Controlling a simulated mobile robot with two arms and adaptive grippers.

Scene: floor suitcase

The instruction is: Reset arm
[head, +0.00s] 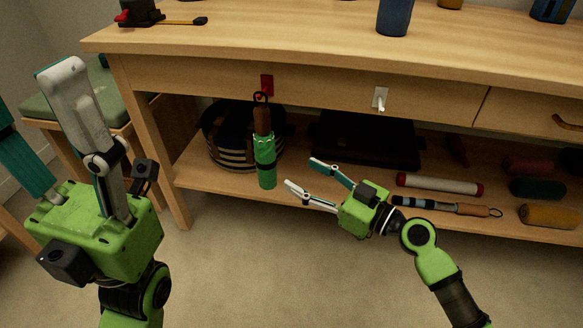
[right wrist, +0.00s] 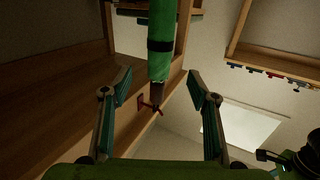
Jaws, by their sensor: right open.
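A green folded umbrella (head: 265,160) with a brown handle and black strap hangs upright below a red hook plate (head: 266,82) on the table's front. It also shows in the right wrist view (right wrist: 161,45), with the hook (right wrist: 150,104) below it in that picture. My right gripper (head: 299,172) is open and empty, to the right of the umbrella, with a gap between its fingertips and the umbrella in the head view. My left gripper (head: 40,130) stands at the far left, pointing up, its fingers spread and nothing seen between them.
A second, white hook (head: 380,98) is bare. The lower shelf holds a striped round basket (head: 225,150), a black case (head: 365,138) and several rolled items, including a white roll with red ends (head: 440,184). A green-cushioned stool (head: 70,110) stands behind my left arm. The front floor is clear.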

